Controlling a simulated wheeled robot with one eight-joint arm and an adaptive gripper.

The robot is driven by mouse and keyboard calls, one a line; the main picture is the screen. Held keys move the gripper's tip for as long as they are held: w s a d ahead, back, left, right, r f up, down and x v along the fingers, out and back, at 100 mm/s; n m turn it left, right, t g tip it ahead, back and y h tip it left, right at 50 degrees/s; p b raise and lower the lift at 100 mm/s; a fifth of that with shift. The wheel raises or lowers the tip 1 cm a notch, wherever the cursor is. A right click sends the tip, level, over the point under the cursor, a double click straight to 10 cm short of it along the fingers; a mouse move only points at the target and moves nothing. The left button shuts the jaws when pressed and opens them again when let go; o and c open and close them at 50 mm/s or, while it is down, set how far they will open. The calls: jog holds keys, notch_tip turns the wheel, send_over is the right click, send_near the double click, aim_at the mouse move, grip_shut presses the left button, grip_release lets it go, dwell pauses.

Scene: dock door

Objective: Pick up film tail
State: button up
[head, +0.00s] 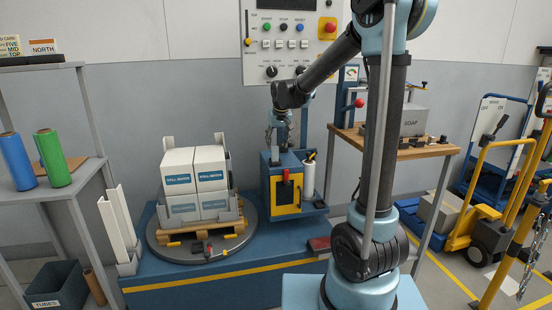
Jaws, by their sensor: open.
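A white film roll (308,179) stands upright at the right side of the blue and yellow wrapper carriage (285,207). I cannot make out a separate loose film tail on it at this size. My gripper (279,143) points down just above the carriage's top, to the upper left of the roll. It is open, and I see nothing between its fingers. My forearm comes down to it from the upper right.
White boxes (196,170) sit on a wooden pallet on the round turntable (165,248), left of the carriage. A control panel (292,40) hangs behind. A workbench (432,150) with a soap box stands right. Green and blue rolls (52,158) stand on the left shelf.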

aim_at(275, 147)
jog(key=shift+a+x, duration=0.15)
jog(key=shift+x, duration=1.1)
jog(key=shift+a+x, duration=0.15)
jog(key=shift+x, duration=1.1)
jog(key=shift+s, duration=0.15)
jog(key=shift+c, duration=0.2)
jog(key=c, duration=0.9)
